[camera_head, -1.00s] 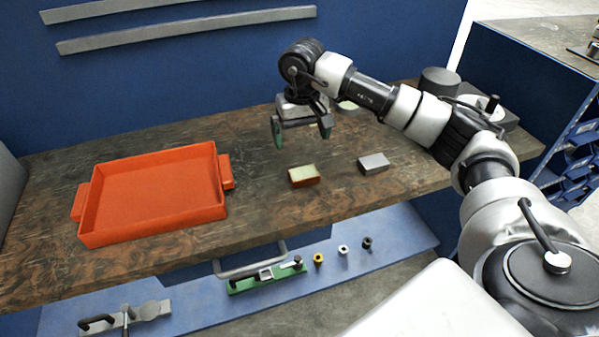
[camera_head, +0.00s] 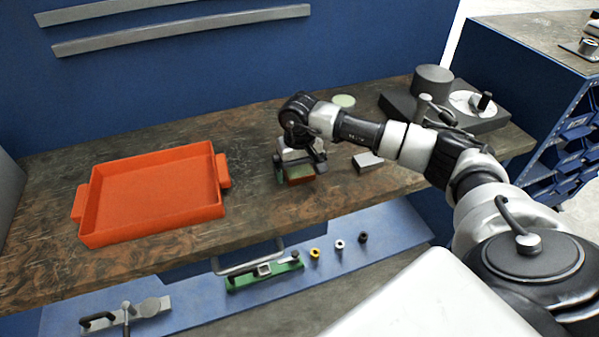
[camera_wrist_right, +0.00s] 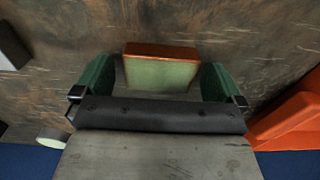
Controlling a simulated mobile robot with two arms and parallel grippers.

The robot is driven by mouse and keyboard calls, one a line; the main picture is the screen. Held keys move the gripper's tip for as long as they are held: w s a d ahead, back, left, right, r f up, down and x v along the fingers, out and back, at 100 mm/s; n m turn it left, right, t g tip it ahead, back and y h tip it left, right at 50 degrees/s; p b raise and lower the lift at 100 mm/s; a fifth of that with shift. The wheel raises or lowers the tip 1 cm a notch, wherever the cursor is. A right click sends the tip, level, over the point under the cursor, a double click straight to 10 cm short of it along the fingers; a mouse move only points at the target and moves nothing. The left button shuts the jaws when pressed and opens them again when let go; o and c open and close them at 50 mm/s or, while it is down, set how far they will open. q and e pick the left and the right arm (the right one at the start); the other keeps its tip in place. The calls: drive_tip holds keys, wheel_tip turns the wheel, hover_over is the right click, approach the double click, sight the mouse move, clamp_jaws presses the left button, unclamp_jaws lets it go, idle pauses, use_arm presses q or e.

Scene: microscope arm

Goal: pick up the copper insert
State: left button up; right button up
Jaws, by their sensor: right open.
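The copper insert (camera_head: 299,178) is a small block with a pale green top and copper-coloured sides, lying on the brown worktop. In the right wrist view the copper insert (camera_wrist_right: 160,72) lies between the two green-padded fingers, with a gap on each side. My right gripper (camera_head: 300,168) is open and low over it, its fingers on either side. In the wrist view my right gripper (camera_wrist_right: 157,82) holds nothing, and its dark palm bar hides the block's near edge. My left gripper is not in view.
A grey block (camera_head: 368,162) lies just right of the gripper. An orange tray (camera_head: 150,195) stands empty at the left. A pale round disc (camera_head: 345,101) and a dark fixture (camera_head: 470,108) are farther back. Small parts (camera_head: 315,253) lie on the blue lower shelf.

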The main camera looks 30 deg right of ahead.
drive_tip(key=c, duration=1.2)
drive_tip(key=shift+r, duration=0.1)
drive_tip(key=shift+c, duration=0.6)
drive_tip(key=shift+r, duration=0.1)
